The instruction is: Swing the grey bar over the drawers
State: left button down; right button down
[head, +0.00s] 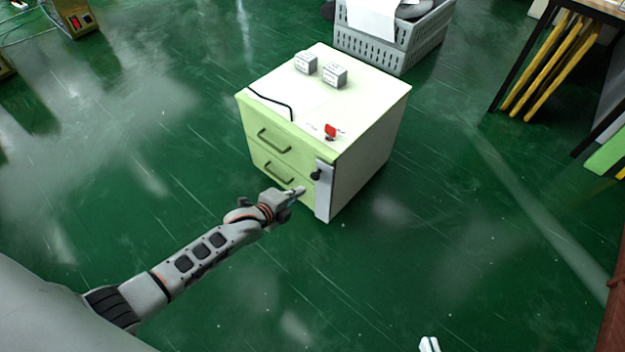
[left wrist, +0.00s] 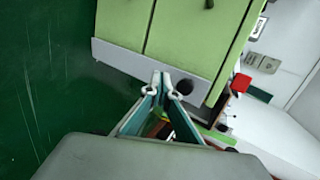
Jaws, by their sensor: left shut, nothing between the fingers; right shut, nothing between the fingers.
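The grey bar (head: 324,196) stands upright along the right edge of the cabinet's front, beside the two green drawers (head: 271,149). A black knob (head: 315,175) sits near its upper part. In the left wrist view the bar (left wrist: 125,58) runs along the ends of the drawer fronts, with the black knob (left wrist: 184,87) on it. My left gripper (head: 300,191) is shut and empty, in front of the lower drawer and just left of the bar. Its fingertips (left wrist: 165,76) appear close to the bar; contact cannot be told. My right gripper (head: 429,344) is shut at the bottom edge, mostly out of view.
On the white cabinet top (head: 350,105) are two small grey boxes (head: 334,76), a red object (head: 330,131) and a black cable. A grey crate (head: 395,45) stands behind. A table with yellow bars is at the right. The green floor around the cabinet's front is clear.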

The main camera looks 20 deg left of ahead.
pick_arm(q)
jog(key=w+d+f+b, duration=0.1)
jog(key=w+b, duration=0.1)
jog(key=w, duration=0.4)
jog(key=shift+d, duration=0.25)
pick_arm(e)
jog(key=a+m, duration=0.2)
jog(key=shift+a+r+y, duration=0.3)
jog(key=shift+r, duration=0.05)
pick_arm(q)
jog(key=shift+w+f, duration=0.1)
